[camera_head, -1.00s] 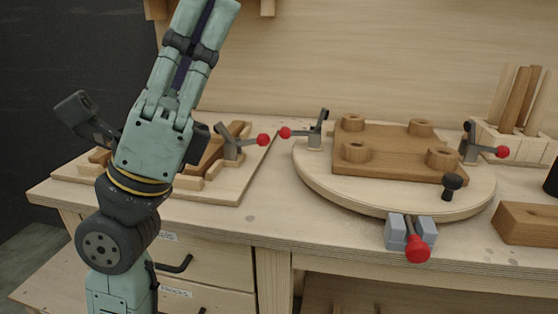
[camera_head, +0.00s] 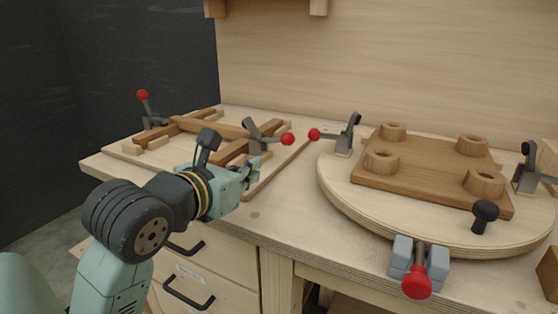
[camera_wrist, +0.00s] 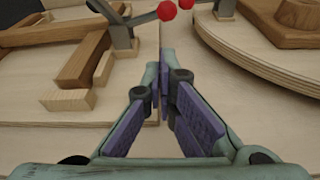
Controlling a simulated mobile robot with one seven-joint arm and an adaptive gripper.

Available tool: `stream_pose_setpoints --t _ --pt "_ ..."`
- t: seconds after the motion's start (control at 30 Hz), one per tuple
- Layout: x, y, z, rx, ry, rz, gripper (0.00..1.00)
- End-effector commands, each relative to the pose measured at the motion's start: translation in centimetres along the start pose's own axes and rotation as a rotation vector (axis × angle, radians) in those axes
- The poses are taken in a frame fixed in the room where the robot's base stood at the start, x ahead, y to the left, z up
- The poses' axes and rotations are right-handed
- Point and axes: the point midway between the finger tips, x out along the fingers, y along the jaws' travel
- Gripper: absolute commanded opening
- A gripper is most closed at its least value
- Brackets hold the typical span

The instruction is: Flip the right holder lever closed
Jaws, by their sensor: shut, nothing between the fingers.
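The right holder lever (camera_head: 262,134) stands at the right side of the left board. Its handle lies out to the right, with a red knob (camera_head: 288,139) at the end. In the wrist view the lever (camera_wrist: 120,32) is at the top, with its knob (camera_wrist: 166,11) above my fingertips. The left holder lever (camera_head: 147,110) has its red knob raised. A wooden frame (camera_head: 207,127) lies on the board between them. My gripper (camera_head: 257,168) is shut and empty, in front of and below the right lever, apart from it. Its fingers also show in the wrist view (camera_wrist: 164,62).
A round turntable (camera_head: 345,200) with a brown block (camera_head: 425,172) stands at right. Its left clamp (camera_head: 348,135) has a red knob (camera_head: 314,134) close to the right lever's knob. Bare table (camera_head: 285,205) lies between board and turntable.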

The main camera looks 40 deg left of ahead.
Motion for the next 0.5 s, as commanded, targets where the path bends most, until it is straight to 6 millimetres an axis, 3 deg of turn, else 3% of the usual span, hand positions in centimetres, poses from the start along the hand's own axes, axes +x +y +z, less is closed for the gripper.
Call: stream_pose_setpoints --t 0.27,0.5 --pt "0.7 -0.1 0.1 0.0 -0.001 -0.005 0.0" --pt "4.7 -0.2 0.2 0.0 0.0 -0.008 0.0"
